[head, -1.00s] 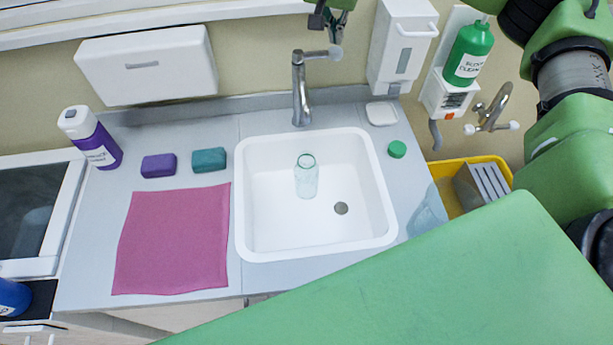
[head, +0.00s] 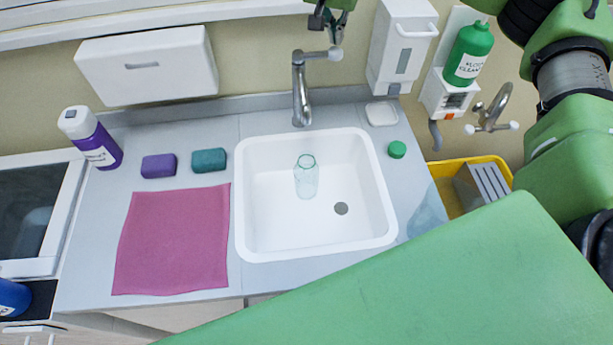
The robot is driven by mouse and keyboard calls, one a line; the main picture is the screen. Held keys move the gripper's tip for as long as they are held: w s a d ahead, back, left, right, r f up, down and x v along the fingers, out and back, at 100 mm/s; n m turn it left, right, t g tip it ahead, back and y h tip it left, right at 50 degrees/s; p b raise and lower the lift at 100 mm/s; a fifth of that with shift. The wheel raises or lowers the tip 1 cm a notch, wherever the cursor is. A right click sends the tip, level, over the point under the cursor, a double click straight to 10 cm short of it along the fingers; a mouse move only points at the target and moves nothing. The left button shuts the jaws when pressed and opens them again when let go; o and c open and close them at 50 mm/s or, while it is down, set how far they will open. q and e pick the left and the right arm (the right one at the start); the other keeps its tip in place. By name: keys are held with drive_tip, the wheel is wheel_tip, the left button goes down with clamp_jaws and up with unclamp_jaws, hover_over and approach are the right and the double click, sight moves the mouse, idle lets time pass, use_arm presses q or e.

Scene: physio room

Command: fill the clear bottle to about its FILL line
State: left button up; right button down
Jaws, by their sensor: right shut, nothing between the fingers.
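The clear bottle (head: 306,178) stands open and upright in the white sink (head: 270,225), left of the drain. Its FILL line and any water level are too small to make out. The grey tap (head: 301,90) rises behind the sink with its spout toward the bottle, and I see no clear stream. Its lever (head: 318,55) points right and ends in a pale knob. My right gripper (head: 336,36) hangs at the top edge, shut and empty, close above that knob; I cannot tell whether they touch. My left gripper is out of view.
A green cap (head: 397,150) lies right of the sink. A pink cloth (head: 172,240), purple block (head: 159,166), teal block (head: 209,160) and purple bottle (head: 92,138) are on the left counter. A second tap (head: 491,110) is above a yellow bin (head: 447,187) at right.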

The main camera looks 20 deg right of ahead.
sight(335, 50)
drive_tip(key=shift+f, duration=0.1)
drive_tip(key=shift+f+b, duration=1)
drive_tip(key=shift+f, duration=0.75)
drive_tip(key=shift+r, duration=0.1)
idle(1.9)
wheel_tip(335, 50, up, 9)
drive_tip(key=p, duration=0.6)
drive_tip(key=shift+p, duration=0.35)
